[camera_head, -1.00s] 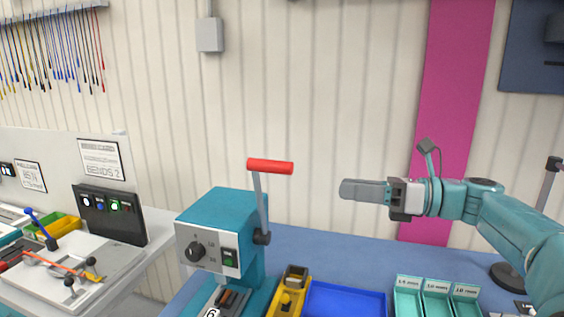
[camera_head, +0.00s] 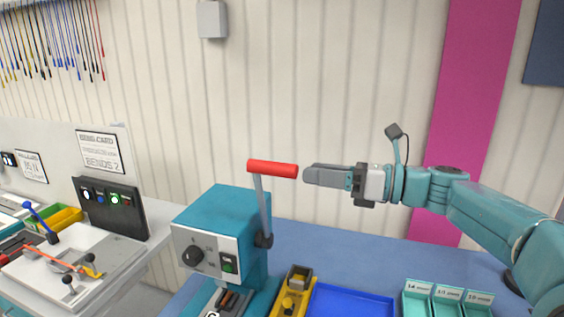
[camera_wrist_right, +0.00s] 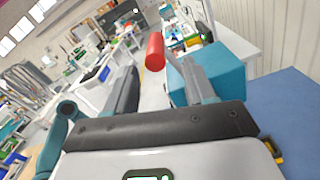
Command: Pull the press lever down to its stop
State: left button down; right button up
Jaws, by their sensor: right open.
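The press (camera_head: 222,225) is a teal box with a grey front panel, a knob and a green switch. Its lever (camera_head: 263,208) stands nearly upright on its right side, topped by a red horizontal handle (camera_head: 272,168). My right gripper (camera_head: 308,176) is at handle height, with its fingertips just right of the handle's right end. In the right wrist view, the red handle (camera_wrist_right: 155,51) shows ahead between the two open fingers (camera_wrist_right: 153,88), close to their tips. I cannot tell whether it is touched. My left gripper is not in view.
A yellow bin (camera_head: 293,293) and a blue tray (camera_head: 350,303) sit right of the press, with teal labelled bins (camera_head: 446,301) farther right. A white bench (camera_head: 100,262) with a black button box (camera_head: 110,208) is at left. The air around the handle is clear.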

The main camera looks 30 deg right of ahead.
aim_at(279, 168)
jog(key=w+a, duration=0.2)
jog(key=a, duration=0.1)
jog(key=w+a+p, duration=0.1)
jog(key=a, duration=0.1)
jog(key=shift+w+r, duration=0.2)
jog(key=shift+r, duration=0.2)
jog(key=shift+w+a+f, duration=0.15)
jog(key=shift+w+f, duration=0.05)
jog(key=shift+w, duration=0.65)
jog(key=shift+w+f, duration=0.15)
jog(key=shift+w, duration=0.15)
jog(key=shift+a, duration=0.2)
jog(key=shift+s+a+r, duration=0.15)
jog(key=shift+s+r, duration=0.05)
jog(key=shift+s, duration=0.1)
jog(key=shift+w+d+f, duration=0.1)
jog(key=shift+w+d, duration=0.05)
jog(key=shift+d, duration=0.05)
jog(key=c, duration=0.9)
grip_shut()
